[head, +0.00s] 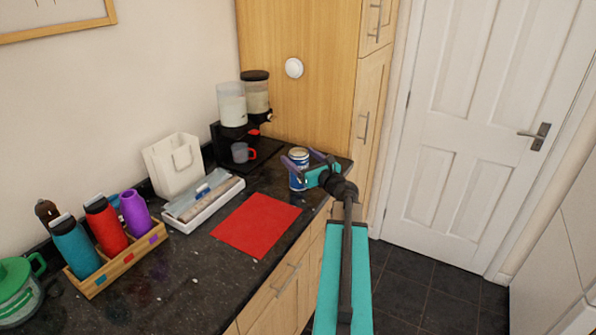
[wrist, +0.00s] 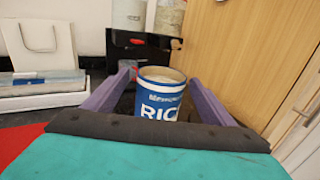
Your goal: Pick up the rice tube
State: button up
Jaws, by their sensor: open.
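The rice tube (head: 298,170) is a blue and white open-topped can with "RIC" lettering, standing upright on the dark granite counter near its right end. In the wrist view the rice tube (wrist: 161,94) sits in the middle, between the two purple fingers. My gripper (head: 304,159) is open around the tube, with one finger on each side. In the wrist view my gripper (wrist: 160,90) shows a gap beside the tube on both sides. The tube's lower part is hidden behind the gripper's dark edge.
A red mat (head: 256,223) lies left of the tube. Behind stand a black dispenser stand (head: 228,148) and a red-handled mug (head: 240,152). A white tray (head: 204,208), a white bag (head: 173,165) and a wooden bottle crate (head: 120,262) are farther left. The counter's front edge is close.

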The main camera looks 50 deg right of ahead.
aim_at(294, 153)
dwell(0.3)
jog(key=shift+p+x, duration=0.9)
jog(key=shift+x, duration=0.7)
jog(key=shift+p+x, duration=0.3)
jog(key=shift+x, duration=0.7)
jog(key=shift+f, duration=0.15)
jog(key=c, duration=1.9)
